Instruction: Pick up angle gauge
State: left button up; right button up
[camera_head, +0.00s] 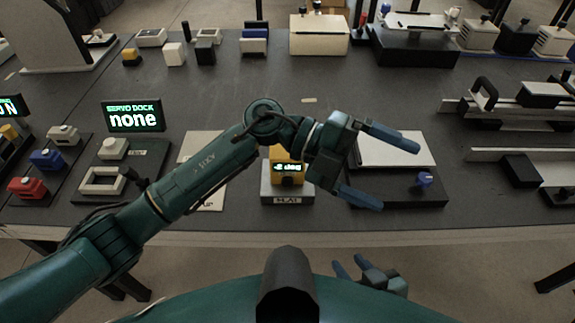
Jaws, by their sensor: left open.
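A small yellow box with a lit display, which looks like the angle gauge (287,178), sits on a light grey labelled block (287,195) near the front edge of the table. My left arm passes just above and behind it and hides part of its top. My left gripper (400,177) is open and empty, to the right of the gauge. Its blue fingers point right, over a dark plate with a white top. My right gripper (347,261) shows small at the bottom, below the table edge, with its fingers apart and nothing between them.
The dark plate (410,190) with a blue knob lies right of the gauge. A servo dock display (133,116) reading "none" stands left. Rails (520,115) and blocks fill the right side. A cream box (318,42) stands at the back. The middle of the table is mostly clear.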

pick_arm(q)
jog(key=w+a+f+m+t+y, duration=0.1)
jog(key=w+a+f+t+y, duration=0.1)
jog(key=w+a+f+y, duration=0.4)
jog(key=n+t+y+b, duration=0.15)
jog(key=t+y, duration=0.25)
jog(key=y, duration=0.4)
send_near(287, 160)
jog(key=shift+w+d+n, duration=0.25)
jog(key=shift+w+n, duration=0.1)
jog(key=shift+w, duration=0.4)
jog(key=shift+w+a+t+y+p, duration=0.2)
jog(key=shift+a+t+y+p, duration=0.1)
jog(key=shift+y, duration=0.1)
notch_tip(287, 160, down, 7)
jog(key=shift+r, duration=0.1)
jog(key=shift+d+f+p, duration=0.1)
jog(key=shift+f+p, duration=0.2)
jog(key=shift+f, duration=0.2)
jog(key=f, duration=0.5)
jog(key=shift+d+p, duration=0.35)
jog(key=shift+c, duration=0.3)
